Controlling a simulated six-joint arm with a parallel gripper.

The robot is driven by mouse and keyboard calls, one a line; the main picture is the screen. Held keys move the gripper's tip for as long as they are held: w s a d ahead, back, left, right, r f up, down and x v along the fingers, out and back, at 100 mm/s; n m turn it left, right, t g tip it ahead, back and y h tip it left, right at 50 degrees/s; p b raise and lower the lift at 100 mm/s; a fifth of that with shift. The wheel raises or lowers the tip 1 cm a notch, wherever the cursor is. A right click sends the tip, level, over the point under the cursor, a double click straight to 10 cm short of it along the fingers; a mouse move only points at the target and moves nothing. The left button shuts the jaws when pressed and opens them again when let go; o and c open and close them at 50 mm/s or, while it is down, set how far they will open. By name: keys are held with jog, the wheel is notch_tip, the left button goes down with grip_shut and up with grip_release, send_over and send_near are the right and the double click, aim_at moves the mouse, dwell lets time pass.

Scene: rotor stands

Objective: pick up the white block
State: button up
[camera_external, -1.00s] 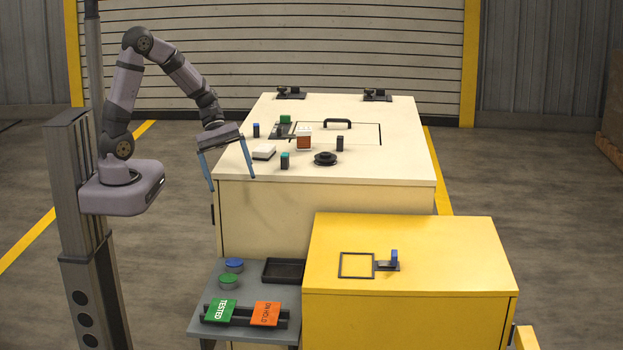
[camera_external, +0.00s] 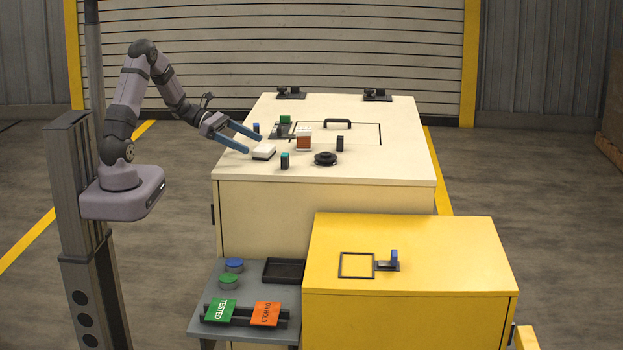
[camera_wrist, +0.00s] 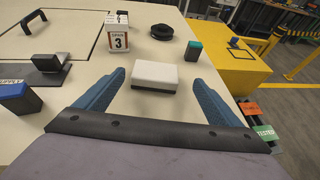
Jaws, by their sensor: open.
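The white block (camera_external: 263,152) is a low, flat box lying on the cream cabinet top. In the wrist view the white block (camera_wrist: 154,76) lies just ahead of the fingertips, about midway between them. My gripper (camera_external: 254,143) has two blue fingers spread wide apart, pointing right toward the block. In the wrist view my gripper (camera_wrist: 160,75) is open and empty, with a finger to each side of the block's line. The fingers do not touch the block.
A numbered orange-and-white box (camera_external: 304,140), a black spool (camera_external: 325,158), a green-topped block (camera_external: 285,160) and a dark block (camera_external: 340,143) stand nearby. A blue-topped block (camera_wrist: 18,97) stands left of the gripper. The yellow cabinet (camera_external: 450,250) is lower, in front.

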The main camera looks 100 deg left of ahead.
aim_at(263, 147)
jog(key=shift+a+p+x, duration=0.2)
jog(key=shift+p+x, duration=0.3)
jog(key=shift+x, duration=1.05)
jog(key=shift+a+p+x, duration=0.2)
jog(key=shift+p+x, duration=0.3)
jog(key=shift+x, duration=1.05)
jog(key=c, duration=1.2)
